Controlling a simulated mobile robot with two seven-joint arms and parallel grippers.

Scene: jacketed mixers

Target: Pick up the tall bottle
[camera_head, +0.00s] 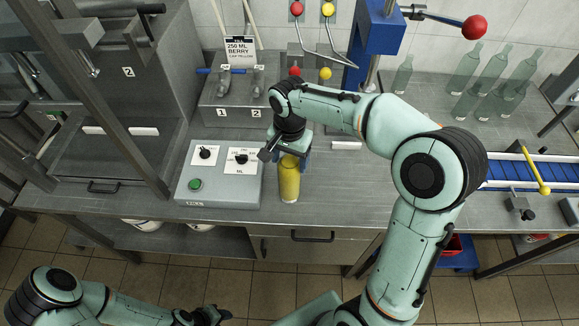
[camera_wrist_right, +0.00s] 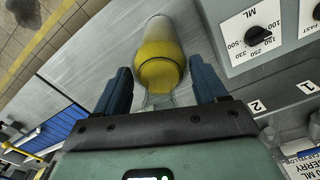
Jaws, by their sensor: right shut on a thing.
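The tall bottle (camera_head: 289,182) is filled with yellow and stands upright at the front of the grey counter, beside the control box. My right gripper (camera_head: 291,158) comes from above and is shut on its upper part. In the right wrist view the yellow bottle (camera_wrist_right: 161,72) lies between the two blue fingers (camera_wrist_right: 162,92), with its clear neck toward the palm. I cannot tell whether its base touches the counter. My left gripper (camera_head: 207,316) is low at the bottom edge, away from the counter; its fingers are too unclear to read.
A control box (camera_head: 218,187) with dials and a green button stands just left of the bottle. Behind it is a filling station (camera_head: 232,105) with a "250 ML BERRY" sign (camera_head: 240,50). Several empty clear bottles (camera_head: 466,68) stand back right. A blue conveyor (camera_head: 510,172) is at the right.

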